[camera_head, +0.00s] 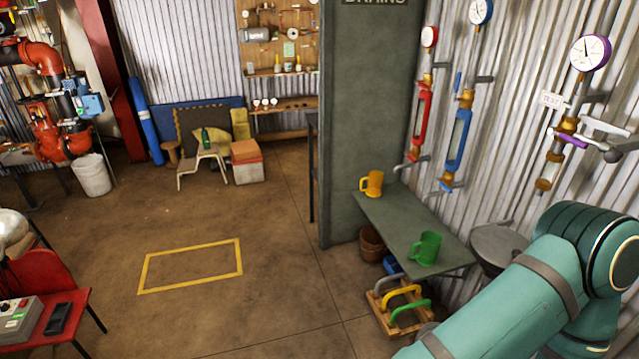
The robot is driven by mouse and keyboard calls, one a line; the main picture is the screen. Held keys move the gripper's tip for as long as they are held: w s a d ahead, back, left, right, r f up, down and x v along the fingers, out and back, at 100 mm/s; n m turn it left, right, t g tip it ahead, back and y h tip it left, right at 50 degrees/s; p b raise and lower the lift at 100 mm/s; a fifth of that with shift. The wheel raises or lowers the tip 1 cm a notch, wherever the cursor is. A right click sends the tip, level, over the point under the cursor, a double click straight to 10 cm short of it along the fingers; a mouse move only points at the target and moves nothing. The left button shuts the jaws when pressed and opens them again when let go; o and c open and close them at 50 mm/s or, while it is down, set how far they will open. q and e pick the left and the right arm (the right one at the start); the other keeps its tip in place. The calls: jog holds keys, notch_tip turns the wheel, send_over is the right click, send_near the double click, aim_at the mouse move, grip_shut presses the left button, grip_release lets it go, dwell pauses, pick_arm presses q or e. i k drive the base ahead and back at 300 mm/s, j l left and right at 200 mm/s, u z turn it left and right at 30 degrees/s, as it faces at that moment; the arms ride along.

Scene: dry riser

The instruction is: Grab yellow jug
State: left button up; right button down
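A yellow-orange jug (373,183) stands upright at the far end of a narrow grey-green bench (393,222) against the corrugated wall. Its handle points left. A green jug (427,247) stands on the same bench, nearer to me. My teal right arm comes in at the lower right, well short of the yellow jug; its gripper is outside the picture. My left arm and gripper are not in the picture.
A wooden rack (388,322) with coloured handles and a brown bucket (371,244) sit on the floor by the bench. A grey-green partition (350,120) stands behind the bench. A round sink-like bowl (497,243) is at right. Floor left of the bench is clear.

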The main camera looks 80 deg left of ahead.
aim_at(371, 185)
jog(key=u, duration=2.4)
jog(key=i+j+z, duration=0.1)
jog(key=z, duration=0.75)
jog(key=i+j+z, duration=0.4)
jog(key=j, duration=0.15)
jog(key=i+j+z, duration=0.3)
jog(key=j, duration=0.35)
jog(key=i+j+z, duration=0.1)
jog(key=j, duration=0.4)
jog(key=i+j+z, duration=0.1)
jog(key=j, duration=0.4)
jog(key=i+j+z, duration=0.15)
jog(key=j, duration=0.35)
jog(key=i+j, duration=0.1)
jog(key=j, duration=0.4)
jog(key=i+j, duration=0.15)
jog(key=j, duration=0.3)
jog(key=i+j, duration=0.1)
jog(key=j, duration=0.4)
jog(key=i+j, duration=0.1)
jog(key=j, duration=0.35)
